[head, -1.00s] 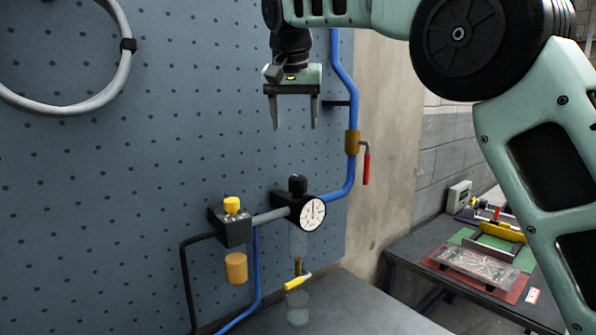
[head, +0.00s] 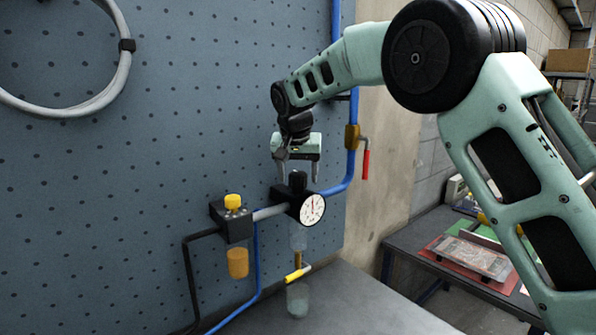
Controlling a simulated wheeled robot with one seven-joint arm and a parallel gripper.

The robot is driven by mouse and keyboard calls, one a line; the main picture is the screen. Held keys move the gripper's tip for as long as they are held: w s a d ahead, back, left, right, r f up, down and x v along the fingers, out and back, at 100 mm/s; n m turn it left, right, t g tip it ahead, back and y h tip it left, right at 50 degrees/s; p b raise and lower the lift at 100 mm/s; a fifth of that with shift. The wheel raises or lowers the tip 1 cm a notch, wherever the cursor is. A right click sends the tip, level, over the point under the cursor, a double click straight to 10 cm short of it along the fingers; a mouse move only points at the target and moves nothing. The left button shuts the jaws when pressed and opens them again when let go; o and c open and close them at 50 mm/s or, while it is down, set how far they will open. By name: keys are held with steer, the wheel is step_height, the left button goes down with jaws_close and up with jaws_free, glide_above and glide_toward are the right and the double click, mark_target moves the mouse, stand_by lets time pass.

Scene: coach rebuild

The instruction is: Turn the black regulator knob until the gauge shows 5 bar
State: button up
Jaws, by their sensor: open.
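The black regulator knob (head: 298,179) stands upright on top of the black regulator body (head: 286,196), which is fixed to the blue pegboard. The round white gauge (head: 313,209) sits on the front of that body; its numbers and needle reading are too small to read. My gripper (head: 298,178) points down over the knob. Its jaws are open, with one finger to the left of the knob and one to the right. I cannot tell whether either finger touches the knob.
A yellow-topped unit (head: 233,203) with an amber bowl (head: 238,262) is to the left on the same pipe. A blue pipe with a red-handled valve (head: 366,164) runs up at right. A yellow-handled valve (head: 297,273) and clear bowl hang below. A workbench (head: 425,268) stands at right.

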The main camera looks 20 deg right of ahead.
steer(key=shift+w+f, duration=0.1)
steer(key=shift+f, duration=0.2)
steer(key=c, duration=1)
steer(key=shift+d, duration=0.1)
steer(key=shift+n+y+b, duration=0.3)
steer(key=shift+n+y, duration=0.2)
steer(key=shift+n, duration=0.6)
steer(key=shift+n+t+y, duration=0.3)
steer(key=shift+n+y, duration=0.3)
steer(key=shift+n, duration=1.1)
